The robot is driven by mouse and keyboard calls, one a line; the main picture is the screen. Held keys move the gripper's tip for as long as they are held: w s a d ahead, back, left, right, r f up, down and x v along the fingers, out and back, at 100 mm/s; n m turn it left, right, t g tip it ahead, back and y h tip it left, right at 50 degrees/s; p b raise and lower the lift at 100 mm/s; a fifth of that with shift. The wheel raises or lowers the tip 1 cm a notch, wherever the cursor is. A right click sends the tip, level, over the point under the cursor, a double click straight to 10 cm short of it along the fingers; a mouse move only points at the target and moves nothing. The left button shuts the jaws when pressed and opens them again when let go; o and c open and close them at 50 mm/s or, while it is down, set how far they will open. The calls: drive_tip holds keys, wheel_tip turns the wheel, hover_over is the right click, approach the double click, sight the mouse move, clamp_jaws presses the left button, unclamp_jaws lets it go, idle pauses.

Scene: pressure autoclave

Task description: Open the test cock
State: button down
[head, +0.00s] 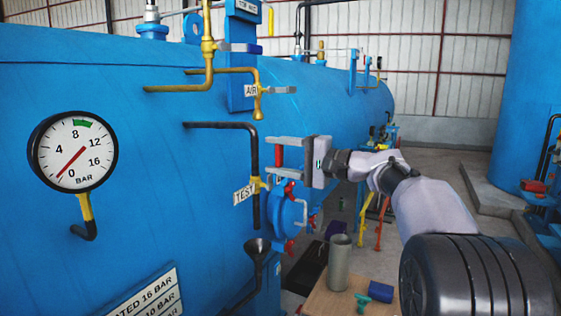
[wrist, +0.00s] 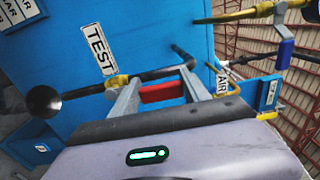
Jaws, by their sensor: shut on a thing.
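The test cock is a small yellow valve (head: 257,185) on a black pipe (head: 255,150), beside a white TEST tag (head: 243,194). In the wrist view the yellow body (wrist: 116,81) and TEST tag (wrist: 99,47) show left of the fingers. My gripper (head: 272,156) reaches the pipe from the right in the head view. In the wrist view my gripper (wrist: 160,84) is shut on a red handle (wrist: 162,92), held between the two fingers. The handle lies roughly along the black pipe. The exact joint between handle and valve is partly hidden.
A pressure gauge (head: 73,152) on the blue vessel (head: 150,90) has its needle near 0. A yellow AIR valve (head: 258,100) is above my gripper. A black funnel (head: 257,247) is below the test pipe. A small table (head: 330,300) holds a grey cylinder (head: 339,262).

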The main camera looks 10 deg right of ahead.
drive_tip(key=shift+s, duration=0.1)
idle(0.3)
drive_tip(key=c, duration=0.8)
unclamp_jaws()
drive_tip(key=shift+a, duration=0.1)
drive_tip(key=p+v, duration=0.2)
drive_tip(key=v, duration=1.5)
drive_tip(key=shift+s, duration=0.2)
